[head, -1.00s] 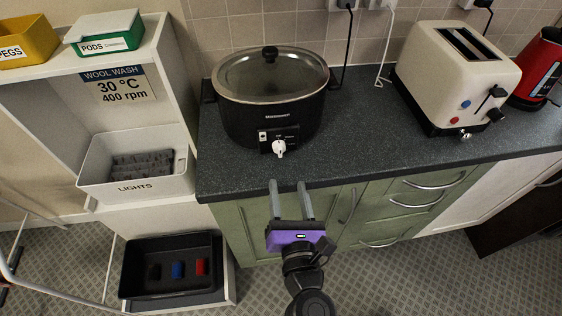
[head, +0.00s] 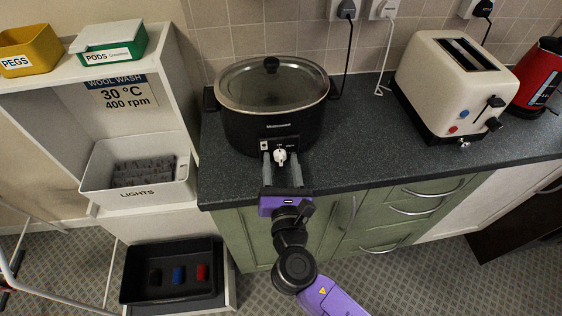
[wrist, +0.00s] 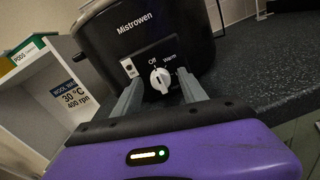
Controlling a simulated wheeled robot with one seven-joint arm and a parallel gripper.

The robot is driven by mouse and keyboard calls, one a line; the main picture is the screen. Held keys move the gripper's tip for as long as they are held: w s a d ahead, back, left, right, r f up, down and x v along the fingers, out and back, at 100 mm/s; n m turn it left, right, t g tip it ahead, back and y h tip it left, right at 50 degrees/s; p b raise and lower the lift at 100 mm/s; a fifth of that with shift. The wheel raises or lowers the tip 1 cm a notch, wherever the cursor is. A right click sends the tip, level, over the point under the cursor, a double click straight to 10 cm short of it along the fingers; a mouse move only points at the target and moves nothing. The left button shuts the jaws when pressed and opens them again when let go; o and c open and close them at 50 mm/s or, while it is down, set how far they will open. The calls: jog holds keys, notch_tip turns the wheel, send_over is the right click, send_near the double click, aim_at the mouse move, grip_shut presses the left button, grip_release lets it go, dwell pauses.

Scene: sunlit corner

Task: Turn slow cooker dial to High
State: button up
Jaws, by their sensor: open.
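The black slow cooker (head: 250,132) with a glass lid stands on the dark counter near its left end. Its white dial (head: 280,156) is on the lower front. In the wrist view the dial (wrist: 160,80) shows between my fingers, with "Off" and "Warm" printed above it; the label lower right is partly hidden by a finger. The dial's pointer direction is hard to make out. My gripper (head: 281,158) is open, with a grey finger on each side of the dial. I see gaps between fingers and dial in the wrist view (wrist: 157,83).
A cream toaster (head: 450,85) and a red kettle (head: 540,78) stand to the right on the counter (head: 370,140). A shelf with a white "LIGHTS" bin (head: 135,185) is at the left. Counter between cooker and toaster is clear.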

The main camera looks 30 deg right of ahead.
grip_shut()
